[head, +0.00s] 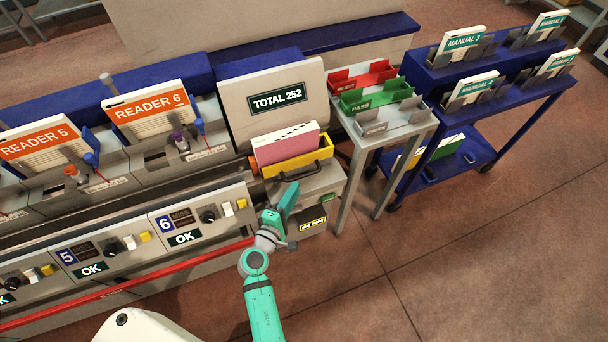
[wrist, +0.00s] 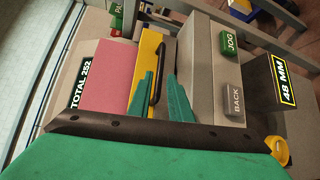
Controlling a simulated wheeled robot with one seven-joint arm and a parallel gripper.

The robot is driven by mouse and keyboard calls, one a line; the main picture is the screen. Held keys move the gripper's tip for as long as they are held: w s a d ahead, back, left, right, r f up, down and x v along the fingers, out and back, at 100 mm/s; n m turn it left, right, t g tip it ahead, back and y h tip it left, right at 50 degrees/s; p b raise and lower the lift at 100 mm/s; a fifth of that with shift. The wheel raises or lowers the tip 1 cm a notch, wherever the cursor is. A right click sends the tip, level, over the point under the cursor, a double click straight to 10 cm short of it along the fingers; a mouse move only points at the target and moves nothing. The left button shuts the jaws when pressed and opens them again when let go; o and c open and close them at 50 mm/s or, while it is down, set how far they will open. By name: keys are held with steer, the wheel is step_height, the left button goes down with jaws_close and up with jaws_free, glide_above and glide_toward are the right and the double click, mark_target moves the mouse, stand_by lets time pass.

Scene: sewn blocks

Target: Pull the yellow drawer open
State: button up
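The yellow drawer (head: 299,165) sits below the TOTAL 252 panel, with a pink block of cards (head: 285,145) standing in it. Its yellow front (wrist: 144,68) and dark bar handle (wrist: 158,76) show in the wrist view. My gripper (head: 294,186) is in front of and a little below the drawer front in the head view. In the wrist view my gripper (wrist: 163,74) has its two teal fingers apart, with the lower part of the handle appearing between them. I cannot tell whether a finger touches the handle.
The grey housing beside the drawer carries a green JOG button (wrist: 230,43), a grey BACK button (wrist: 235,101) and a 48 MM display (wrist: 286,80). A table with red and green trays (head: 375,97) stands to the right. Floor is clear at front right.

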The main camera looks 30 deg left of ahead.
mark_target(302, 177)
steer(key=w, duration=0.5)
steer(key=w+f, duration=0.1)
steer(key=w, duration=0.2)
steer(key=shift+w+a+f, duration=0.1)
steer(key=shift+w+a, duration=0.05)
steer(key=shift+w, duration=0.05)
jaws_close()
